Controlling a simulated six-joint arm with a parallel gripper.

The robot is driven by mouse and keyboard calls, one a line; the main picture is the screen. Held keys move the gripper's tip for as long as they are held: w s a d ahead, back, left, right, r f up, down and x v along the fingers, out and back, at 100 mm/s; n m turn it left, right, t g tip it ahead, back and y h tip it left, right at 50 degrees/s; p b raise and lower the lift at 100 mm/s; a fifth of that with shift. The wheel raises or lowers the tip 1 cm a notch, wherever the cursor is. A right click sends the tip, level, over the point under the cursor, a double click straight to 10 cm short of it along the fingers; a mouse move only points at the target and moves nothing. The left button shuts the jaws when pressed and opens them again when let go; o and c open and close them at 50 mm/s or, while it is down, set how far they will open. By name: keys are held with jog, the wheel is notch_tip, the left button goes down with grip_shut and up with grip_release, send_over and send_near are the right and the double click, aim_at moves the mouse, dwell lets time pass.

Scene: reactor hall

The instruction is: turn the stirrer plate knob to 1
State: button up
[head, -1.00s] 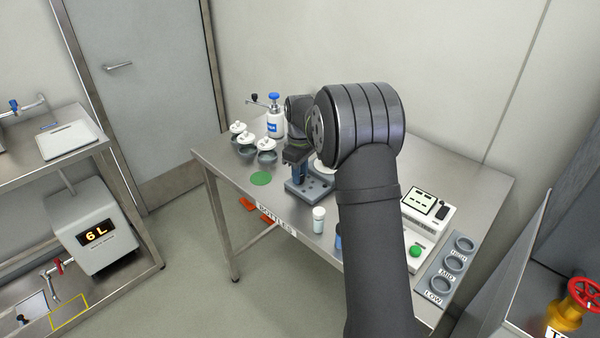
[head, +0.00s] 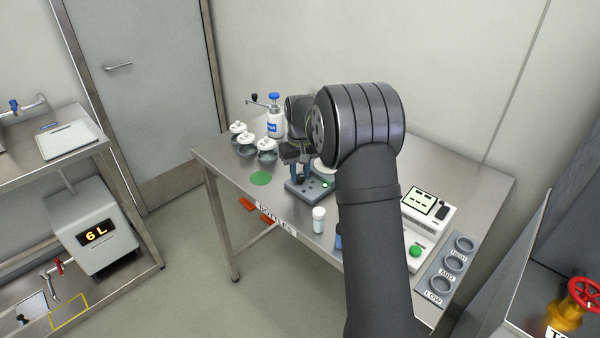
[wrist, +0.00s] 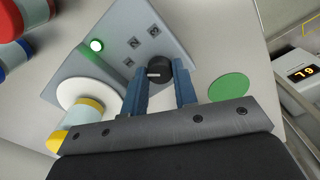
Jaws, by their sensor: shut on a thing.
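The stirrer plate (head: 311,194) is a blue-grey block on the steel table, also seen in the wrist view (wrist: 112,68). Its black knob (wrist: 155,65) carries a pale pointer line that points to the left in the wrist view. Small dark square number labels (wrist: 140,43) lie on the plate beyond the knob, too small to read surely. A green-white lamp (wrist: 96,45) glows on the plate. My gripper (wrist: 160,79) has its blue fingers on either side of the knob, shut on it. In the head view my gripper (head: 297,170) stands over the plate, and the knob is hidden.
A white disc (wrist: 72,90) with a yellow-and-white object (wrist: 83,117) lies close to the left finger. A green disc (head: 261,178) and white-capped jars (head: 246,146) are left of the plate. A small white-capped bottle (head: 319,219) stands in front.

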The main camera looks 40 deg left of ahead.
aim_at(300, 176)
jog(key=shift+r, duration=0.1)
dwell(0.3)
jog(key=o, duration=1)
notch_tip(300, 176, up, 17)
jog(key=shift+r, duration=0.15)
dwell(0.3)
notch_tip(300, 176, down, 18)
jog(key=shift+r, duration=0.25)
dwell(0.3)
